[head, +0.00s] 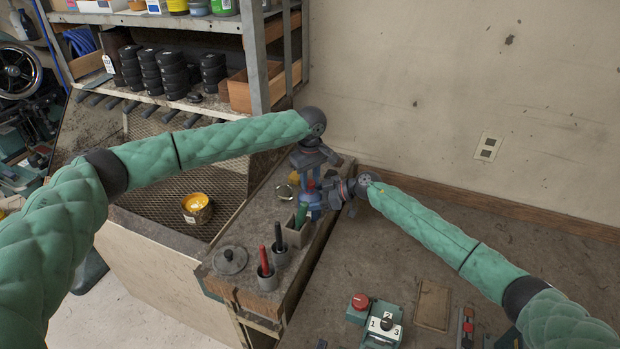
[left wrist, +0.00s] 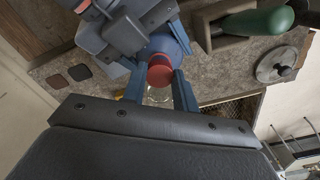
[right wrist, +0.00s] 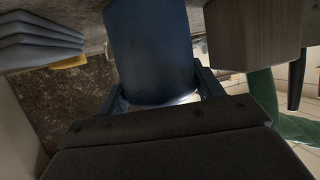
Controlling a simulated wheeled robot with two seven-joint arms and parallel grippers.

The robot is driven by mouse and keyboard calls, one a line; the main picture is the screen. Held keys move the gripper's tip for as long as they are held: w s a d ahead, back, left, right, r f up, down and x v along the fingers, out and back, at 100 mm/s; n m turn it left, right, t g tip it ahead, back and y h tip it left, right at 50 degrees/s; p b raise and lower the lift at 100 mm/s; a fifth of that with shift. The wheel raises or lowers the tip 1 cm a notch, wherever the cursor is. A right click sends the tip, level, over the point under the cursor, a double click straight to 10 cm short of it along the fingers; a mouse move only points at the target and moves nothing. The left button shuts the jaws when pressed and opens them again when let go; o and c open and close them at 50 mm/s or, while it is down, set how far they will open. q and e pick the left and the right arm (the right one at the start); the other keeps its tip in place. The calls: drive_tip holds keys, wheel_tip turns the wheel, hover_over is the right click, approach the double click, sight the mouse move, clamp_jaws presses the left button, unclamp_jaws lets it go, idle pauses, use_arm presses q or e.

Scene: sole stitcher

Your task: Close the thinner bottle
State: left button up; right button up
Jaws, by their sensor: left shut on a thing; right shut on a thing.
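The blue thinner bottle (head: 312,199) stands upright at the far part of the narrow bench, partly hidden by my grippers. My right gripper (head: 329,193) is shut on its body from the right, and the blue body (right wrist: 150,45) fills the space between its fingers in the right wrist view. My left gripper (head: 309,172) is above the bottle, pointing down, shut on the red cap (left wrist: 160,73). The cap is at the bottle's top in the left wrist view. Whether it is fully seated cannot be told.
Red-handled (head: 264,262) and black-handled (head: 278,237) tools stand in cups nearby. A round grey lid (head: 230,261) lies at the near left. An orange-filled can (head: 196,205) is on the mesh. A control box (head: 380,326) is lower right.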

use_arm(q)
drive_tip(key=shift+f, duration=0.55)
idle(0.4)
